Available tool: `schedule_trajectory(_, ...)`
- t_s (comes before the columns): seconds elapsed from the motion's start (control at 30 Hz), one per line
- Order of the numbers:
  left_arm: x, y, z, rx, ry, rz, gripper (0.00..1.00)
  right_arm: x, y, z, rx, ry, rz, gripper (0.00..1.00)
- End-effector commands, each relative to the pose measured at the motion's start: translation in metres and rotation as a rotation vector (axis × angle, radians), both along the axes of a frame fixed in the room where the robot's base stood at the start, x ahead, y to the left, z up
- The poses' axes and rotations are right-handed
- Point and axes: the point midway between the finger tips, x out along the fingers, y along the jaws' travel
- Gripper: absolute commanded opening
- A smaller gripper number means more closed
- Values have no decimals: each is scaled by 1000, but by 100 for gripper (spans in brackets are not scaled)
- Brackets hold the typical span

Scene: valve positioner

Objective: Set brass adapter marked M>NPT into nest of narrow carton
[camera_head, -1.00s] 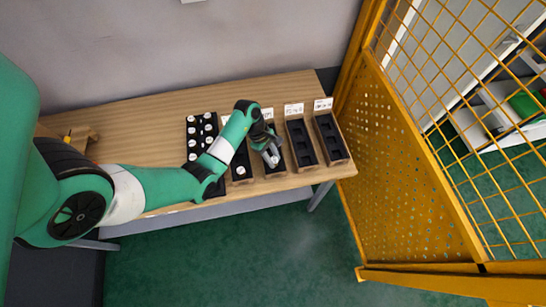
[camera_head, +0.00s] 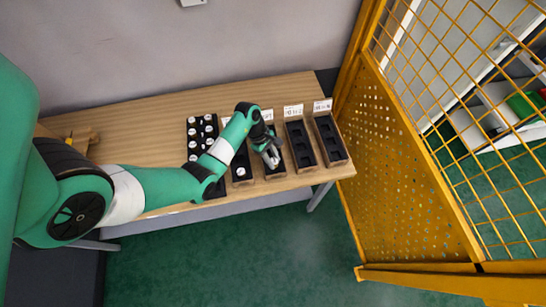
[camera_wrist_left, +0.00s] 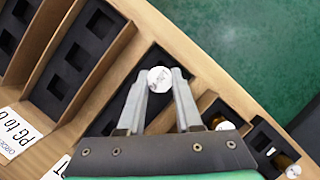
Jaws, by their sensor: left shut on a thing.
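My left gripper (camera_wrist_left: 158,82) is shut on an adapter (camera_wrist_left: 160,79), whose round white marked top shows between the fingertips in the left wrist view. The marking is too small to read, and the adapter's lower body is hidden. The gripper is over a narrow carton (camera_wrist_left: 126,72) with a black insert. I cannot tell whether the adapter is above the nest or inside it. In the head view the left gripper (camera_head: 272,158) covers much of this carton (camera_head: 276,174), third from the right in the row. My right gripper is not in view.
Two emptier cartons (camera_head: 300,145) (camera_head: 330,140) with labels stand to the right. A carton with one white-topped piece (camera_head: 241,171) and a black tray of several white-topped pieces (camera_head: 192,132) are to the left. A yellow mesh fence (camera_head: 410,170) stands right of the bench.

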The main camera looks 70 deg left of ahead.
Motion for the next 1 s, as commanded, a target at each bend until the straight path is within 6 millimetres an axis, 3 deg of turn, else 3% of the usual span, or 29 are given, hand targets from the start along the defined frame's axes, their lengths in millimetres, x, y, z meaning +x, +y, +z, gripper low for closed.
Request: schedule_trajectory(1.0,0,0,-10,0,0,-1,0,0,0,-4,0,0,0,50)
